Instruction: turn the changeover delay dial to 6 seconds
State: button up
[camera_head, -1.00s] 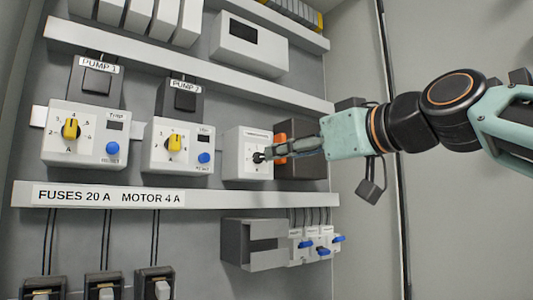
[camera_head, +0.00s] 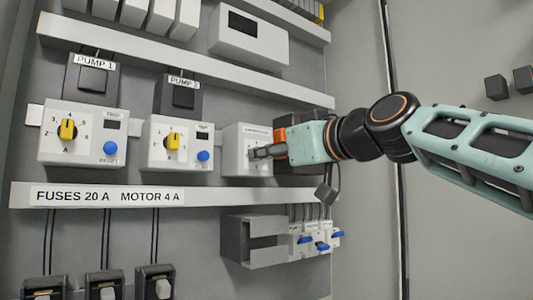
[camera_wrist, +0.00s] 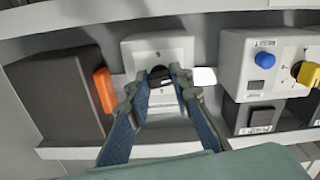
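The changeover delay dial is a small black knob (camera_wrist: 160,74) on a white timer box (camera_wrist: 143,50), seen in the wrist view. The timer box (camera_head: 235,148) sits right of the PUMP 2 unit in the head view. My gripper (camera_head: 254,153) reaches in from the right, its fingertips at the timer's face. In the wrist view my gripper (camera_wrist: 157,76) has its fingers apart, one on each side of the knob. I cannot make out firm contact on both sides. My fingers hide the knob in the head view, and the scale marks are too small to read.
A dark box with an orange part (camera_wrist: 104,90) stands beside the timer. The PUMP 2 unit (camera_head: 153,149) has a yellow dial and blue button. A labelled rail (camera_head: 205,195) runs below. A grey open bracket (camera_head: 240,240) and blue-levered breakers (camera_head: 320,246) sit lower down.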

grip_shut()
jog(key=shift+m, duration=0.3)
jog(key=m+p, duration=0.1)
jog(key=m, duration=1.8)
dwell(0.4)
jog(key=o, duration=0.6)
grip_release()
